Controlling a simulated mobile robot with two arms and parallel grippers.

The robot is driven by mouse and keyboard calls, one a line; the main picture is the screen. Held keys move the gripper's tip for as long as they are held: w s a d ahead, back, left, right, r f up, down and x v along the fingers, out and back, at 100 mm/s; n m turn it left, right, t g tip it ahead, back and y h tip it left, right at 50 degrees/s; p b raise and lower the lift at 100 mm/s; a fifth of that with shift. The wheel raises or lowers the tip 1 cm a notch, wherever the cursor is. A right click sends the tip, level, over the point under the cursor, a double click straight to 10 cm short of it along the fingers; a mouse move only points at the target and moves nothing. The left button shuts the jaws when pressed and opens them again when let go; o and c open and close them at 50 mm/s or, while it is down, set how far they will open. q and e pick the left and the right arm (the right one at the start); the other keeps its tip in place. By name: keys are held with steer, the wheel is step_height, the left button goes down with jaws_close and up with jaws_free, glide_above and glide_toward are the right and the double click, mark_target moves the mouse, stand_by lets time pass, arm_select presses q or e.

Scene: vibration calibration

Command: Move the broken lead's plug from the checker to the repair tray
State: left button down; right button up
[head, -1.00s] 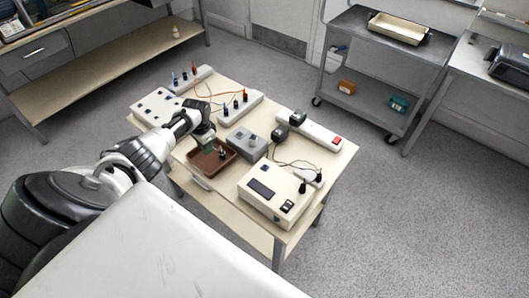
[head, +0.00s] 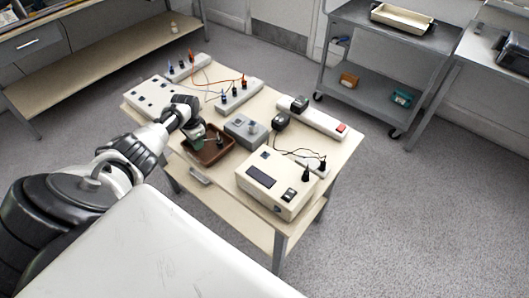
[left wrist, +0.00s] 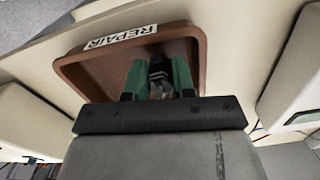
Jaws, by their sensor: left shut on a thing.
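The brown repair tray (head: 226,157) is on the table, and its "REPAIR" label shows in the left wrist view (left wrist: 122,37). My left gripper (head: 197,145) is at the tray's left part, its green fingers reaching down into it. In the left wrist view the fingers (left wrist: 158,78) are shut on a dark plug (left wrist: 158,68) with a pale band. I cannot tell whether the plug touches the tray floor. A small dark upright thing (head: 220,141) shows at the tray's right side. A cream box with a dark display, likely the checker (head: 262,190), stands to the right. My right gripper is not in view.
A grey box with a knob (head: 246,131) stands close behind the tray. A white power strip (head: 320,121) with black adapters and cords lies behind the cream box. Strips with coloured plugs (head: 240,97) are at the back left. A grey cart (head: 362,55) stands beyond the table.

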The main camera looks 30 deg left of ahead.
arm_select(q)
steer(key=shift+f+b, duration=0.3)
steer(key=shift+f, duration=0.05)
stand_by(0.5)
steer(key=c, duration=0.9)
jaws_free()
steer(key=shift+o, duration=0.2)
steer(key=shift+r, duration=0.1)
steer(key=shift+r+p, duration=2.45)
step_height(320, 180, up, 11)
steer(key=shift+p, duration=0.3)
steer(key=shift+f, duration=0.15)
